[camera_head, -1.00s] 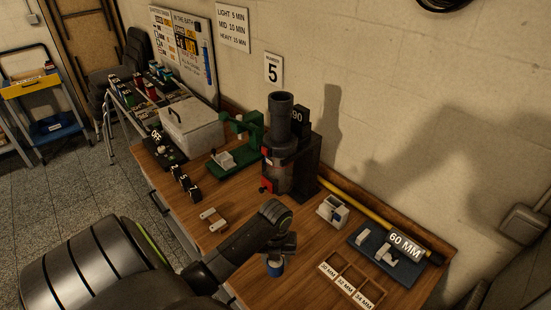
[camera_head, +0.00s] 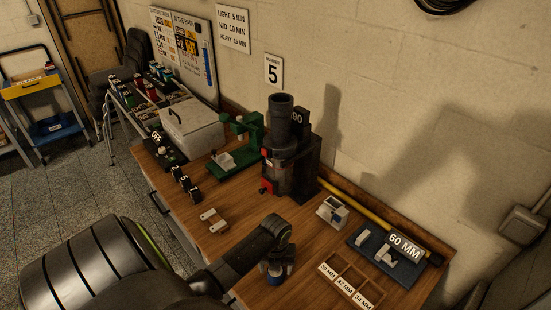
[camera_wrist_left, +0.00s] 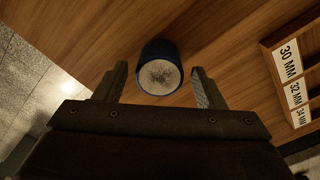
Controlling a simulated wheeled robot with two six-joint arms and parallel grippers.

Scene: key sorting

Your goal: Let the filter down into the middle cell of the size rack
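The filter (camera_wrist_left: 160,70) is a short blue cylinder with a pale, speckled round end. In the head view the filter (camera_head: 275,281) shows low at the table's front, partly covered by my left gripper (camera_head: 277,268). In the left wrist view my left gripper (camera_wrist_left: 160,78) is open, with the filter between its fingertips and a gap on each side. The size rack (camera_head: 347,282) is a wooden tray to the right of the gripper, with cells labelled 30 MM, 32 MM and 34 MM. Its middle cell, 32 MM, looks empty. My right gripper is not in view.
A blue board (camera_head: 365,257) with white blocks and a 60 MM sign (camera_head: 406,244) lies behind the rack. A small white holder (camera_head: 332,211) stands behind the gripper. A dark machine (camera_head: 291,160) and a green stand (camera_head: 240,152) stand farther back. Bare wood separates filter and rack.

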